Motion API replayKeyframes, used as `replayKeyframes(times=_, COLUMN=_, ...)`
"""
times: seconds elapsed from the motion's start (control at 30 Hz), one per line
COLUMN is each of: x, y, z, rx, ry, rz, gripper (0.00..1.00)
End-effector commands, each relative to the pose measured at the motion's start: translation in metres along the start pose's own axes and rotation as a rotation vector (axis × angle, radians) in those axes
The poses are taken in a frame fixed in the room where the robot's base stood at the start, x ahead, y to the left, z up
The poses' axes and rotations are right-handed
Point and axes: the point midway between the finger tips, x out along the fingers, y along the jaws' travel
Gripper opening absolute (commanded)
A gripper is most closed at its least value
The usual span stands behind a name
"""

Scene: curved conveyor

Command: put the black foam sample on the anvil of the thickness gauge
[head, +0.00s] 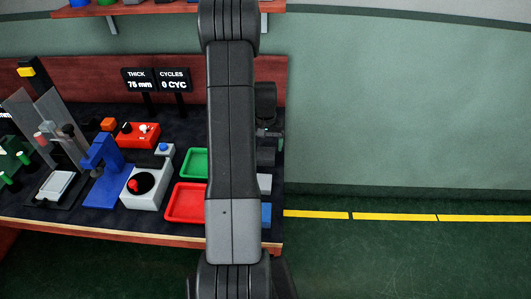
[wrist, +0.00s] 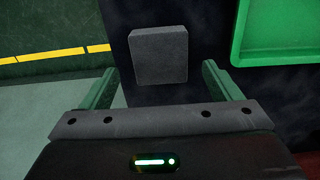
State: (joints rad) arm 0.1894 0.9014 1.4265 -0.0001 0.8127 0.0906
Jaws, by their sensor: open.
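The black foam sample (wrist: 158,54) is a dark square block lying on the dark bench top in the wrist view. In the head view it seems to be the dark block (head: 266,157) beside my arm, partly hidden. My gripper (wrist: 160,72) is open and empty, with its green fingers on either side of the block's near end in the picture; their height above it is unclear. In the head view my gripper (head: 268,132) is mostly hidden behind my arm. The thickness gauge seems to be the blue-framed device (head: 103,165) at left; its anvil is not clearly visible.
A green tray (head: 194,163) and a red tray (head: 186,203) stand left of my arm; the green tray (wrist: 235,45) is close right of the block in the wrist view.

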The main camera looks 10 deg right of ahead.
Motion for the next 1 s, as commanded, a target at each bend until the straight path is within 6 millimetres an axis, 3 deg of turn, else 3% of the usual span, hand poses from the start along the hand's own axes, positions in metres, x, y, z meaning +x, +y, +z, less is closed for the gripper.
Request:
replayKeyframes(times=0.2, x=-0.043, y=0.0, z=-0.001, rx=0.0, ry=0.004, rz=0.0, gripper=0.84)
replayKeyframes(times=0.4, x=-0.066, y=0.0, z=0.0, rx=0.0, ry=0.001, rz=0.0, gripper=0.84)
replayKeyframes(times=0.8, x=-0.071, y=0.0, z=0.0, rx=0.0, ry=-0.001, rz=0.0, gripper=0.84)
replayKeyframes(times=1.0, x=-0.06, y=0.0, z=0.001, rx=0.0, ry=-0.004, rz=0.0, gripper=0.84)
